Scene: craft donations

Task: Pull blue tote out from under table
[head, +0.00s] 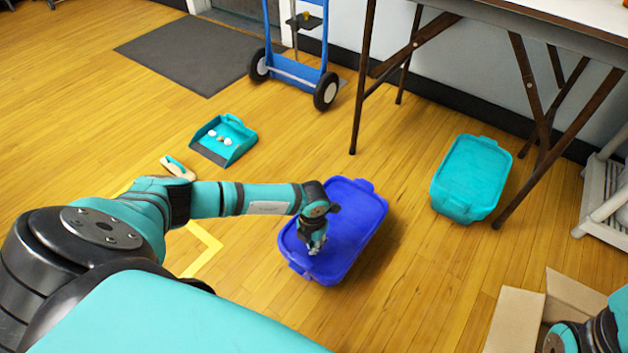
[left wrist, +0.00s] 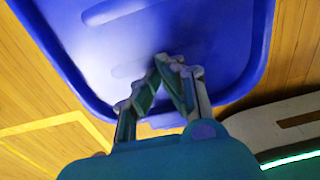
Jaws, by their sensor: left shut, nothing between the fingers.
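The blue tote (head: 352,212), with its lid on, stands on the wood floor in front of the table (head: 560,22), clear of its legs. My left gripper (head: 316,248) is over the near end of the lid. In the left wrist view the fingertips (left wrist: 170,62) meet with nothing between them, in front of the blue tote (left wrist: 225,45). I cannot tell whether they touch the lid. My right gripper is not in view; only part of my right arm shows at the bottom right.
A teal tote (head: 472,178) stands under the table by its legs. An open cardboard box (head: 515,318) is at the bottom right. A teal dustpan (head: 224,140), blue hand truck (head: 295,70) and grey mat (head: 190,48) lie farther back. Yellow tape (head: 207,250) marks the floor left of the blue tote.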

